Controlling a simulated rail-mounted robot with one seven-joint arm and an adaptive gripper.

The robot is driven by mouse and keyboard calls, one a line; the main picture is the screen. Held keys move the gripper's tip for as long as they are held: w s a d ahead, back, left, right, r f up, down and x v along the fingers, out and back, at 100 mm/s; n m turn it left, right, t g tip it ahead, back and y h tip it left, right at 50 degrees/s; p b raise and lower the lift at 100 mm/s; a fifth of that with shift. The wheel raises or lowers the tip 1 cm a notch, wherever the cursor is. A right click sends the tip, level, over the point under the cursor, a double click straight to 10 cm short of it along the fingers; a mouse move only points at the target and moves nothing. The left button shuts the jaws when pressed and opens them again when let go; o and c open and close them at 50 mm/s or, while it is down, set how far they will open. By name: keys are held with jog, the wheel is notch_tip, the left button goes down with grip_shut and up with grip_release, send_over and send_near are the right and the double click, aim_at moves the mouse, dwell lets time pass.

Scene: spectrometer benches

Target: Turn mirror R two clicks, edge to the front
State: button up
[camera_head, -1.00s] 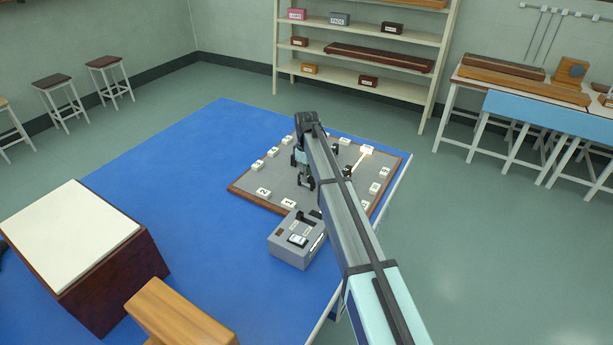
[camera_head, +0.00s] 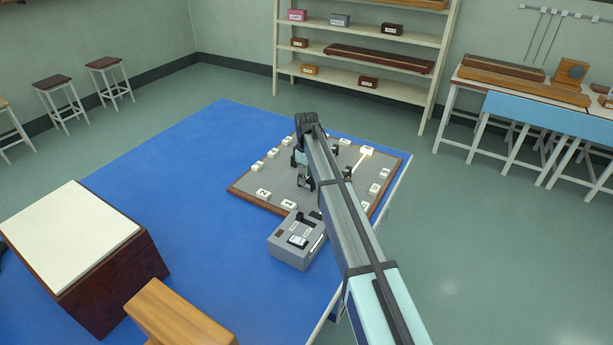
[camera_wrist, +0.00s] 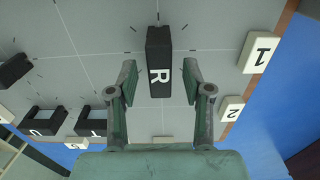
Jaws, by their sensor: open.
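Mirror R is a black block marked with a white R (camera_wrist: 159,62), standing on the grey board (camera_wrist: 215,30) in the wrist view. My gripper (camera_wrist: 160,78) is open, with one finger on each side of the block and a visible gap to each finger. The gripper also shows in the head view (camera_head: 303,171), low over the board, where my arm hides part of the board and I cannot make out mirror R. Short dark tick marks lie on the board around the block.
Other black blocks (camera_wrist: 42,122) stand at the left in the wrist view. A grey device (camera_head: 297,240) sits in front of the board on the blue table (camera_head: 190,165).

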notch_tip(320, 180, up, 12)
dwell(0.6)
